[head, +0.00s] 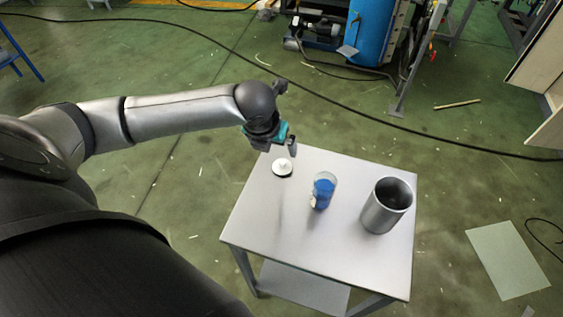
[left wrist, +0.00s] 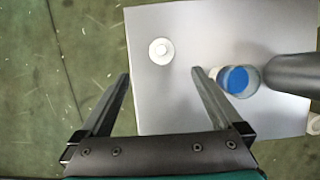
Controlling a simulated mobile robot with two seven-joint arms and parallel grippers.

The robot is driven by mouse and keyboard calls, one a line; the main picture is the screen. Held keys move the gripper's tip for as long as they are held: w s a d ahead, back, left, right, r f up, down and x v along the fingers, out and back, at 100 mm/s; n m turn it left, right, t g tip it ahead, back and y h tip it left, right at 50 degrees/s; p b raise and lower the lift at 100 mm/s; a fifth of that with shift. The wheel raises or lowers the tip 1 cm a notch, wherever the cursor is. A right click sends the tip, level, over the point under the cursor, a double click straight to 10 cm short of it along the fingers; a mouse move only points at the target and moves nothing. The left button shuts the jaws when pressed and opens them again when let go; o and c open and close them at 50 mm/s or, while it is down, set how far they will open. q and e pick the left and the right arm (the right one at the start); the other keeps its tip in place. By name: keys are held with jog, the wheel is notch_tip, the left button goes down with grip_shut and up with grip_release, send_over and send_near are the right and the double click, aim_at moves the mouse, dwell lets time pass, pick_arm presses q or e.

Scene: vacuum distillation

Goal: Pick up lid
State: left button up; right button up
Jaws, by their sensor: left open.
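The lid is a small white disc with a knob (head: 282,166), lying on the table near its far left corner. In the left wrist view the lid (left wrist: 161,51) lies on the tabletop, ahead of the fingertips and between their lines. My left gripper (head: 279,145) is above the table's far left edge, close to the lid in the head view. In the left wrist view its two fingers (left wrist: 160,73) are wide apart with nothing between them. My right gripper is not in either view.
The grey table (head: 255,220) also bears a clear container with blue contents (head: 323,190) and an open metal cylinder (head: 387,205) to the right. The tabletop around the lid is clear. A black cable (head: 340,97) crosses the green floor behind the table.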

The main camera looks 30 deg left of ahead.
pick_arm(q)
jog(key=b, duration=0.2)
send_over(282, 161)
jog(key=s, duration=0.3)
jog(key=f, duration=0.7)
jog(key=shift+w+d+f, duration=0.1)
jog(key=shift+w+d, duration=0.15)
jog(key=shift+d, duration=0.05)
jog(key=shift+b+x, duration=0.85)
jog(key=shift+x, duration=2.2)
jog(key=shift+w, duration=0.15)
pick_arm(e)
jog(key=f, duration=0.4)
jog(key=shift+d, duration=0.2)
pick_arm(q)
jog(key=c, duration=1.3)
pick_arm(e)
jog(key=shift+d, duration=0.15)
